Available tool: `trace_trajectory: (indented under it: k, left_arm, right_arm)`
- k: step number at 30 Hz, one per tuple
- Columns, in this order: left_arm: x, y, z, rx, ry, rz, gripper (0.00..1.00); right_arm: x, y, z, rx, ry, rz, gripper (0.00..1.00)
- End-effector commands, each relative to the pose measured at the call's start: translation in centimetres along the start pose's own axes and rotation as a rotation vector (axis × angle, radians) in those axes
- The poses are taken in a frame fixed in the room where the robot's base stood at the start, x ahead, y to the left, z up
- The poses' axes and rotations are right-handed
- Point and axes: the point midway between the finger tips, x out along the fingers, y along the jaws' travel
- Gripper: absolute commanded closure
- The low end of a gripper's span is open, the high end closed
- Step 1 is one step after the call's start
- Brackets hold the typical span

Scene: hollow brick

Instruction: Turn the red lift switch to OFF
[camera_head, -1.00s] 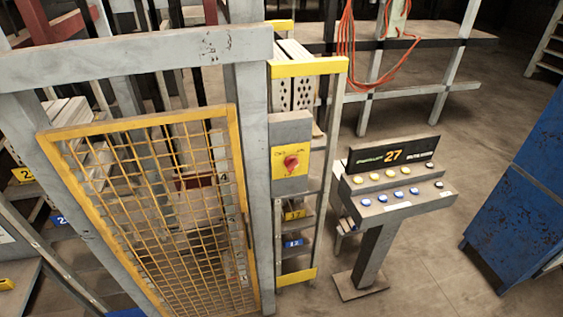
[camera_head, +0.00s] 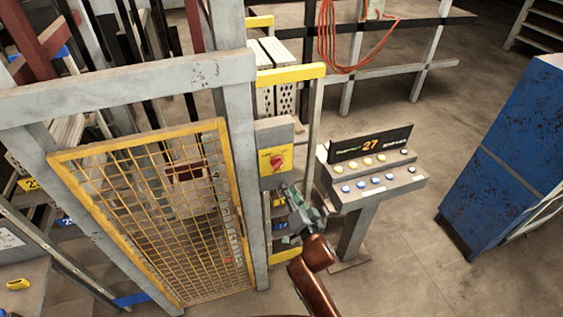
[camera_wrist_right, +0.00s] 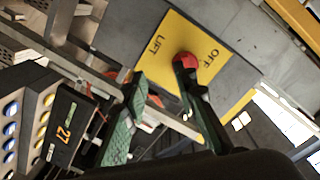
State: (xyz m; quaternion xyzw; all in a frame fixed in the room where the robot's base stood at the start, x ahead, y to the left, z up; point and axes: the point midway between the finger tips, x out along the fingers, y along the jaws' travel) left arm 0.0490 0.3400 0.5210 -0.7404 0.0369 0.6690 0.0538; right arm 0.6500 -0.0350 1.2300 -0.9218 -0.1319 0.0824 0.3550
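The red lift switch (camera_head: 277,162) sits on a yellow plate of a grey box (camera_head: 274,133) on the post beside the mesh gate. In the right wrist view, the red knob (camera_wrist_right: 187,60) lies between the printed words LIFT and OFF, closer to OFF. My right gripper (camera_head: 292,195) is just below and right of the box in the head view. In the wrist view, its green-padded fingers (camera_wrist_right: 160,72) are spread with nothing between them. One fingertip overlaps the knob's lower edge; contact cannot be told. The knob's pointing direction is unclear. My left gripper is not in view.
A yellow mesh gate (camera_head: 165,215) in a grey frame stands left of the switch. A button console (camera_head: 372,178) marked 27 stands close to the right of my right arm. A blue cabinet (camera_head: 505,160) stands farther right, with open floor between.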

Motion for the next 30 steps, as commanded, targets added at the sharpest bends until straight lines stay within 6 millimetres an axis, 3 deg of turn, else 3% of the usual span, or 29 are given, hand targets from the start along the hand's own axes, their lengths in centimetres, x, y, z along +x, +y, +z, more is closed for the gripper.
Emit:
trace_trajectory:
  k: [1,3,6,19,30]
  left_arm:
    - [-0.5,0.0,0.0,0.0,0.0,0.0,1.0]
    - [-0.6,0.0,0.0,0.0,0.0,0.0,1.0]
    - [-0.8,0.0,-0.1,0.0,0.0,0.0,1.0]
    - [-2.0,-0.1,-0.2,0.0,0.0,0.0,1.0]
    - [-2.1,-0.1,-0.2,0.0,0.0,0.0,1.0]
  right_arm:
    - [-0.2,-1.8,-1.4,0.016,0.017,-0.021,0.74]
    - [-0.4,-3.0,-2.3,0.032,0.031,-0.038,0.74]
    - [0.0,-3.7,-2.8,0.042,0.038,-0.047,0.74]
    - [6.0,-3.9,-3.0,0.04,0.038,-0.046,0.74]
    - [7.2,-3.9,-3.0,0.04,0.038,-0.046,0.74]
